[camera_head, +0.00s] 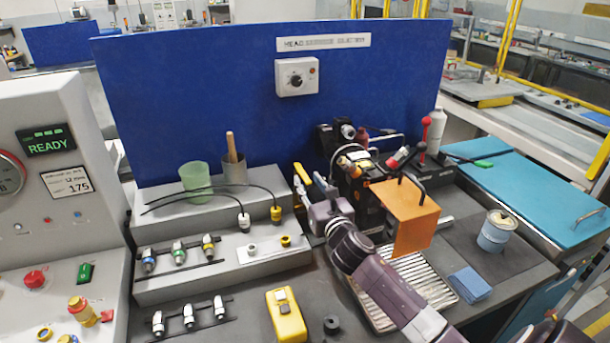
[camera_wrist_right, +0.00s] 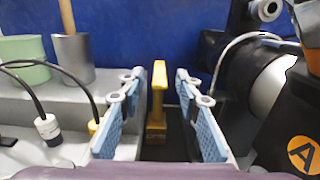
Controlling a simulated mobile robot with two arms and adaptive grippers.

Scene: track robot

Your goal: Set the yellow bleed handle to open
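The yellow bleed handle (camera_wrist_right: 158,85) stands upright in the right wrist view, against the blue panel. It is between the two blue pads of my right gripper (camera_wrist_right: 157,105), with a gap on each side. Its lower part (camera_wrist_right: 155,132) is wider and sits near a dark surface. In the head view the yellow handle (camera_head: 299,173) shows beside the fingers of my right gripper (camera_head: 311,187), partly hidden by them. My right gripper is open and holds nothing. My left gripper is not in view.
A grey stepped block with a green cup (camera_head: 195,177) and a grey cup (camera_head: 233,170) stands left of the handle. Black machinery and an orange guard (camera_head: 408,215) stand close on the right. The blue panel (camera_head: 190,100) rises behind.

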